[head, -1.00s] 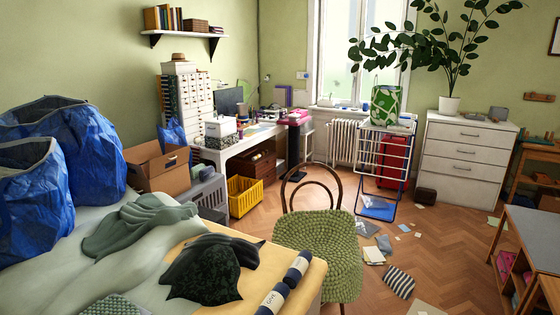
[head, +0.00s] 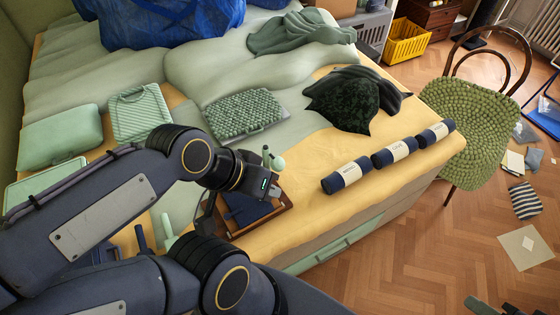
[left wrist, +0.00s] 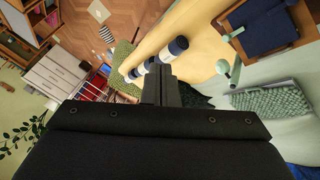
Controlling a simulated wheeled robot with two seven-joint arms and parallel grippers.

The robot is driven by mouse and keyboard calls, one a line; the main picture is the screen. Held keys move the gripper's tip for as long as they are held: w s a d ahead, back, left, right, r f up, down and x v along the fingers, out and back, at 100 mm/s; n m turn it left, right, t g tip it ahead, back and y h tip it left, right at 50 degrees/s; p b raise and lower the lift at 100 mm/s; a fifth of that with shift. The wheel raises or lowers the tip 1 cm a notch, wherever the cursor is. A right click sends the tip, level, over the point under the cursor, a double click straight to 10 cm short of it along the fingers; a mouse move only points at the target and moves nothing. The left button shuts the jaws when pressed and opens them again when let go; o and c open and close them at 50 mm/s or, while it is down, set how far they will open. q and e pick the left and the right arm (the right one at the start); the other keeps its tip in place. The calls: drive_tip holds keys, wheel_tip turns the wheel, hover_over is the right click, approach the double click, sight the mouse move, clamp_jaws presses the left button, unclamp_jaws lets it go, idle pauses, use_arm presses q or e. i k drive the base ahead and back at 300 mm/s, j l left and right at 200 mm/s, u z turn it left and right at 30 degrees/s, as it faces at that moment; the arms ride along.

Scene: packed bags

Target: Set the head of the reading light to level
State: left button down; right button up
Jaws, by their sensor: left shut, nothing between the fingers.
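A mint green fitting, which looks like the reading light (head: 276,162), stands just past my left wrist in the head view. My arm hides its lower part. In the left wrist view, a rounded mint piece of it (left wrist: 223,68) and a mint rod (left wrist: 236,34) show to the right of my fingers, apart from them. I cannot tell how its head is tilted. My left gripper (left wrist: 161,72) is shut and empty. In the head view my left gripper (head: 274,191) is over the bed edge, close beside the light. My right gripper is not seen.
A wooden tray with navy cloth (head: 284,212) lies beside the light. A knobbly green pad (head: 243,112), a dark cloth (head: 345,100) and several navy rolls (head: 390,154) lie on the bed. A green chair (head: 470,118) stands right of it. Blue bags (head: 165,22) lie at the back.

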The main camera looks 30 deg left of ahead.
sight(278, 163)
drive_tip(key=i+u, duration=0.1)
drive_tip(key=u, duration=0.85)
